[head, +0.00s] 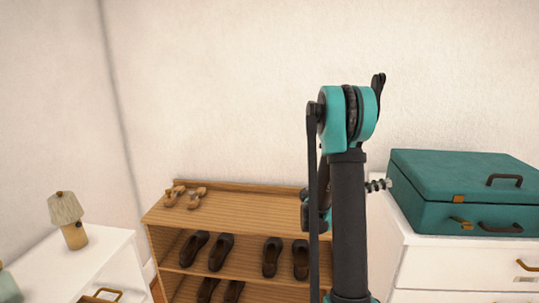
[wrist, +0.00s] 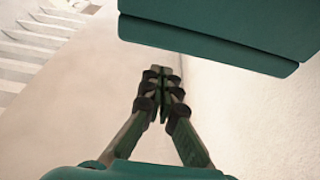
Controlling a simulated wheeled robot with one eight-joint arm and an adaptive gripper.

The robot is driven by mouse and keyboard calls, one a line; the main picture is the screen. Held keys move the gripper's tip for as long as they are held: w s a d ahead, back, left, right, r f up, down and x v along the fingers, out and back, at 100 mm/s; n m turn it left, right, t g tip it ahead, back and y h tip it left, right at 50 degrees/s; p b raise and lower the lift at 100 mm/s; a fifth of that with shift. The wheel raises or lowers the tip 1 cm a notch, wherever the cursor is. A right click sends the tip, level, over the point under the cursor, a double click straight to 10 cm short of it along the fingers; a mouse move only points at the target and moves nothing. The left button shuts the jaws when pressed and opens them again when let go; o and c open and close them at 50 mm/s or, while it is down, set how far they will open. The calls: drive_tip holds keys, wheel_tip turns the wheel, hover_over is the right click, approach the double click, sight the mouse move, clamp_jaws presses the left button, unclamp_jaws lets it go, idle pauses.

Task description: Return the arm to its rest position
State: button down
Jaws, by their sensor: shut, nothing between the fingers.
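My arm (head: 348,220) stands upright in the head view, dark with teal joints, in front of the shoe shelf. Its teal elbow (head: 349,118) is the highest part, against the pale wall. My gripper (wrist: 161,82) shows in the wrist view with its dark green fingers together and nothing between them. In the head view the gripper cannot be clearly made out, as the arm hides much of what is behind it.
A wooden shelf (head: 240,211) holds several dark shoes and, on top, light brown ones (head: 185,195). A teal suitcase (head: 465,193) lies on a white drawer unit (head: 450,265) at right.

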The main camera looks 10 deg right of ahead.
drive_tip(key=s+a+f+n+t+y, duration=0.3)
drive_tip(key=s+f+n+y, duration=0.15)
drive_tip(key=f+n, duration=0.2)
drive_tip(key=s+a+f+n+t+y, duration=0.3)
drive_tip(key=a+f+n+y, duration=0.1)
drive_tip(key=f+n+y, duration=0.25)
drive_tip(key=s+a+f+n+t+y, duration=0.1)
drive_tip(key=s+a+f+n+y, duration=0.1)
drive_tip(key=a, duration=0.5)
drive_tip(key=s+a+f+n+t+y, duration=0.1)
drive_tip(key=s+a+f+n+y, duration=0.1)
drive_tip(key=a, duration=0.5)
drive_tip(key=s+a+f+n+t+y, duration=0.1)
drive_tip(key=s+a+f+n+y, duration=0.1)
drive_tip(key=a+y, duration=0.4)
wheel_tip(320, 180, down, 2)
drive_tip(key=shift+s+a+f+n, duration=0.1)
drive_tip(key=shift+s+a+n, duration=0.35)
drive_tip(key=shift+n, duration=0.35)
drive_tip(key=shift+w, duration=0.1)
